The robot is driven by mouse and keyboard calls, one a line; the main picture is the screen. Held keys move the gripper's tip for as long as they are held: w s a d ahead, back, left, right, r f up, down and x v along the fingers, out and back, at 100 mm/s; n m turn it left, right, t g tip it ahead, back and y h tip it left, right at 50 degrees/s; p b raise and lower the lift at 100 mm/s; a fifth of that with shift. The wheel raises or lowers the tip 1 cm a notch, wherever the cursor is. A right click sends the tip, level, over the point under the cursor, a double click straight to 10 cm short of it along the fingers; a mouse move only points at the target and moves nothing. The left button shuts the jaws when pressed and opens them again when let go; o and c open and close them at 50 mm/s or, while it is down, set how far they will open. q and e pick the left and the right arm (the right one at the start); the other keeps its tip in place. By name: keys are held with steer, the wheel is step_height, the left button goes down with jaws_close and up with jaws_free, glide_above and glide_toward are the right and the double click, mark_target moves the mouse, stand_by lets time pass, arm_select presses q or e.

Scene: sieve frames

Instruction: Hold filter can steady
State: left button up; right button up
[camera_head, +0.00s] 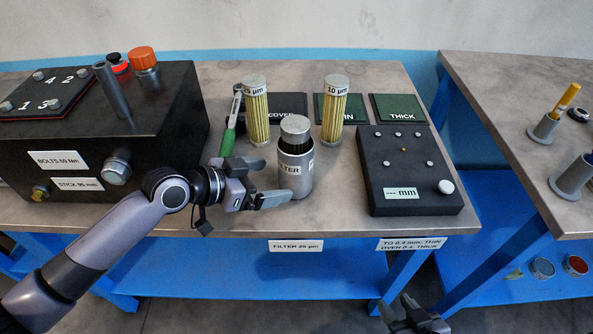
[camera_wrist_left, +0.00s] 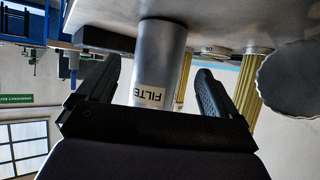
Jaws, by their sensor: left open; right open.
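The filter can (camera_head: 296,178) is a grey metal cylinder with a white FILTER label, upright near the table's front edge. A silver round cap on a dark ribbed part (camera_head: 295,130) stands up out of its mouth. My left gripper (camera_head: 276,180) is open at the can's left side, its fingers pointing toward it. In the left wrist view, the can (camera_wrist_left: 158,60) shows between the two spread fingers (camera_wrist_left: 152,78), with gaps visible on both sides. My right gripper (camera_head: 420,318) is open and empty at the bottom edge, away from the can.
Two yellow pleated filters, 25 µm (camera_head: 256,115) and 10 µm (camera_head: 334,112), stand behind the can. A green-handled tool (camera_head: 229,137) is at left. A black gauge box (camera_head: 408,180) stands right; a large black bolt box (camera_head: 150,135) stands left.

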mark_target(281, 178)
arm_select(q)
steer(key=b+x, duration=0.3)
steer(key=x, duration=0.4)
steer(key=shift+b, duration=0.35)
arm_select(e)
step_height(281, 178, down, 4)
steer(key=shift+f, duration=0.1)
arm_select(q)
steer(key=c, duration=0.6)
steer(key=c, duration=1)
steer(key=shift+c, duration=0.2)
arm_select(e)
steer(key=shift+o, duration=0.3)
